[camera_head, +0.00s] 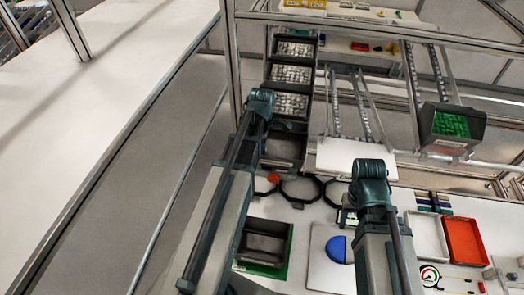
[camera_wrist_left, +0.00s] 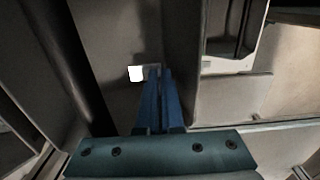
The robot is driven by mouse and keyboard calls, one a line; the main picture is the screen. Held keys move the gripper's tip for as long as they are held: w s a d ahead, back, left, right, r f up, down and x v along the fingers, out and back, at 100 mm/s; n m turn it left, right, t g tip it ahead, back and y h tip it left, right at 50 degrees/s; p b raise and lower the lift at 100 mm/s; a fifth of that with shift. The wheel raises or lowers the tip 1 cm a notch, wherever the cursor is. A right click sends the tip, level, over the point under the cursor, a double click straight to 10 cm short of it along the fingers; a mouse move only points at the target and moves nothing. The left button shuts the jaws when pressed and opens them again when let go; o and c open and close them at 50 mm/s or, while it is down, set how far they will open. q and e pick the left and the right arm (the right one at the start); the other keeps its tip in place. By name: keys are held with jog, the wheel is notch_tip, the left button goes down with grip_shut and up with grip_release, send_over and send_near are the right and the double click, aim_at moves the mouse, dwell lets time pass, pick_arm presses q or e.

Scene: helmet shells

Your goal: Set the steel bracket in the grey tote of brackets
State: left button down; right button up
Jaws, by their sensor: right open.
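Dark grey totes stand in a column on the rack in the head view; the tote of grey metal parts (camera_head: 267,103) lies just right of my left wrist. My left gripper shows in the left wrist view (camera_wrist_left: 160,75), its blue fingers nearly together. A small bright piece with a grey strip, seemingly the steel bracket (camera_wrist_left: 136,73), shows at the fingertips, mostly hidden by them. Plain grey surfaces lie beyond it. In the head view the left fingers are hidden by the arm. My right gripper (camera_head: 369,188) is over the bench, its fingertips hidden below the wrist.
A darker tote (camera_head: 284,147) sits in front of the filled ones. A tote of green parts (camera_head: 451,124) hangs at right. On the bench are a black bin on a green mat (camera_head: 288,268), black rings (camera_head: 301,189), a blue half-disc (camera_head: 336,249) and a red tray (camera_head: 465,241).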

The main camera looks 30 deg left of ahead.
pick_arm(q)
jog(key=shift+s+d+f, duration=0.15)
jog(key=shift+s+f, duration=0.1)
jog(key=shift+s, duration=0.1)
jog(key=c, duration=1.3)
grip_release()
jog(key=shift+c, duration=0.2)
jog(key=shift+s+d, duration=0.1)
jog(key=shift+f+b, duration=0.1)
jog(key=shift+b, duration=0.2)
jog(key=shift+w+r+p, duration=0.2)
jog(key=shift+r+p, duration=0.5)
jog(key=shift+p, duration=0.2)
jog(key=r+p, duration=0.7)
jog(key=shift+w+a+r, duration=0.2)
jog(key=shift+r, duration=0.05)
jog(key=shift+d, duration=0.1)
